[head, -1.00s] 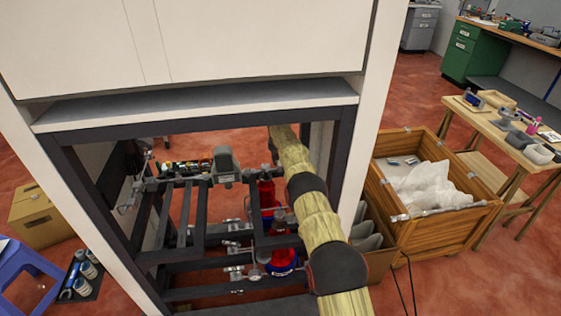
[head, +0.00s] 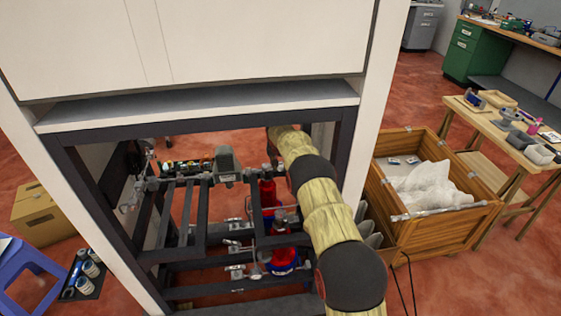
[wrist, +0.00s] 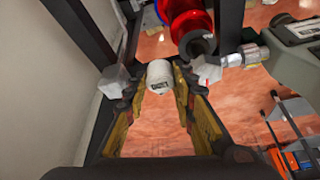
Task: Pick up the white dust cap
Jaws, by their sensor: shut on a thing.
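The white dust cap (wrist: 160,77) is a small rounded piece with dark lettering on its side. It sits between the two fingertips of my gripper (wrist: 160,84) in the wrist view. The gripper is shut on it, and red floor shows below and around it. I see no fitting touching the cap, though its far side is hidden. In the head view my own arm reaches into the cabinet frame, and the gripper and cap are hidden there.
A red cylinder (wrist: 186,18) with a dark end and a metal fitting (wrist: 243,56) are close beyond the fingers. Dark frame bars (head: 200,215) surround the work space. A wooden crate (head: 440,235) stands to the right. A cream wall (wrist: 50,70) is on the left.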

